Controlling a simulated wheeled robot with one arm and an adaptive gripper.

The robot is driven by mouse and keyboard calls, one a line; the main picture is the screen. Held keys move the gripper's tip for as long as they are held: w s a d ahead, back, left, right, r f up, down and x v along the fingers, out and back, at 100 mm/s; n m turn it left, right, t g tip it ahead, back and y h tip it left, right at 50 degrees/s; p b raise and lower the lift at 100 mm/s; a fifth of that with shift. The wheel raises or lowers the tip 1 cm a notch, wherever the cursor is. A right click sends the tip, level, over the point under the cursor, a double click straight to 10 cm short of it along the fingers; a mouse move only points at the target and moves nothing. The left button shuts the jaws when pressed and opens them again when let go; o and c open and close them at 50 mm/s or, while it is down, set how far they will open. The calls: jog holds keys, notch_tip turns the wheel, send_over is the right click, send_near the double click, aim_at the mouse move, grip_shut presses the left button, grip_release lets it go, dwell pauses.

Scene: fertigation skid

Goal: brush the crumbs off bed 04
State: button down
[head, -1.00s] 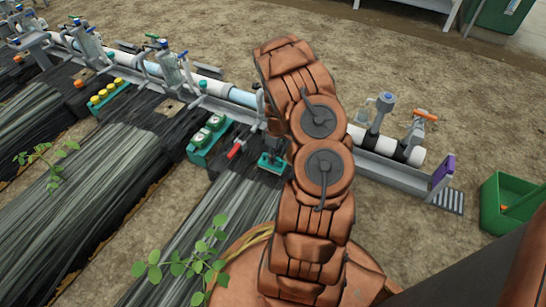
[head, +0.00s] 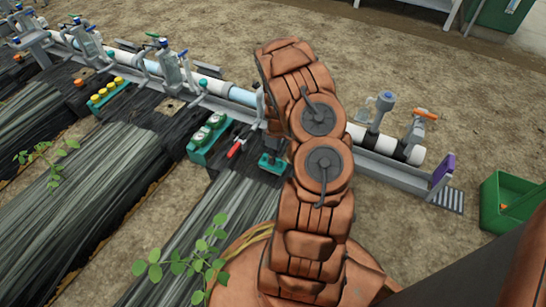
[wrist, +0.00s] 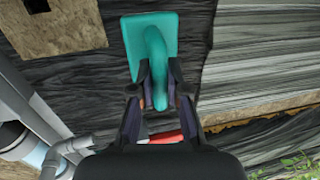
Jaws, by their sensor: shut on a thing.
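A teal brush (wrist: 165,42) with a flat block and a curved teal handle is in the wrist view. The two dark fingers of my gripper (wrist: 158,84) are shut on its handle. In the head view the brush (head: 272,163) shows just left of my arm, over the dark upper end of a bed (head: 215,232); the gripper itself is mostly hidden there. The block appears over the dark sheet; I cannot tell whether it touches it. More beds (head: 100,205) lie to the left. No bed number is readable, and I cannot make out crumbs.
A white pipe (head: 242,97) with valves runs behind the beds. A teal box (head: 205,140) and a red-handled tool (head: 236,148) are left of the brush. A seedling (head: 180,265) stands at the front. A green bin (head: 510,200) is on the right; bare soil lies behind the pipe.

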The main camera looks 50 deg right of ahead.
jog(key=shift+f, duration=0.5)
